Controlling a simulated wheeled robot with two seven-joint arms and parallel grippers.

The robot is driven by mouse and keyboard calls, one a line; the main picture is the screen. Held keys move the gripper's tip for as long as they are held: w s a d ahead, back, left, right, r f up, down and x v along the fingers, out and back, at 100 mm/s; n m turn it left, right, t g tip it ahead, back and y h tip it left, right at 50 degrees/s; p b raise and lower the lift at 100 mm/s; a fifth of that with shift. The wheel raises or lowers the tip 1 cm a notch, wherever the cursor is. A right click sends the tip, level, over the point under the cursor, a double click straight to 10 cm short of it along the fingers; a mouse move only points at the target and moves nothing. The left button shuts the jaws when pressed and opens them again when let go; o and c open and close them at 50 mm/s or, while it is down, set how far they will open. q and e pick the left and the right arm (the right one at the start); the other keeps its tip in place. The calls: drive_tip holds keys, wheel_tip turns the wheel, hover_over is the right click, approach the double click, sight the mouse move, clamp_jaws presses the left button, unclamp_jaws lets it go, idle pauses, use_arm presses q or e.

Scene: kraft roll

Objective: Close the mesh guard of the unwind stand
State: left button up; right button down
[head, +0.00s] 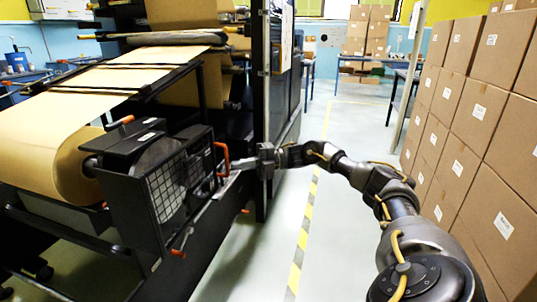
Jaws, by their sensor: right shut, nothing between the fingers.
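The mesh guard (167,190) is a black frame with pale wire-mesh panels, at the front end of the unwind stand (125,150) in the head view. An orange handle (225,152) stands at its right edge. My right arm reaches in from the lower right. My right gripper (228,171) is shut and empty, with its fingertips close beside the lower part of the handle. I cannot tell whether they touch it. I also cannot tell how far the guard stands from its frame. My left gripper is not in view.
A kraft paper roll (75,165) sits on the stand at the left, its web running up into the machine. Stacked cartons (480,130) line the right side. A striped floor line (301,240) runs along the clear aisle between. Small orange levers (178,253) stick out low on the stand.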

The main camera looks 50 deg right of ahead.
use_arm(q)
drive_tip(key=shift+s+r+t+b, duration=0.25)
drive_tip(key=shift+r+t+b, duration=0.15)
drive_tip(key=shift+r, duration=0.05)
use_arm(e)
drive_tip(key=d, duration=1)
drive_tip(key=shift+w+d+f, duration=0.15)
drive_tip(key=shift+w, duration=0.1)
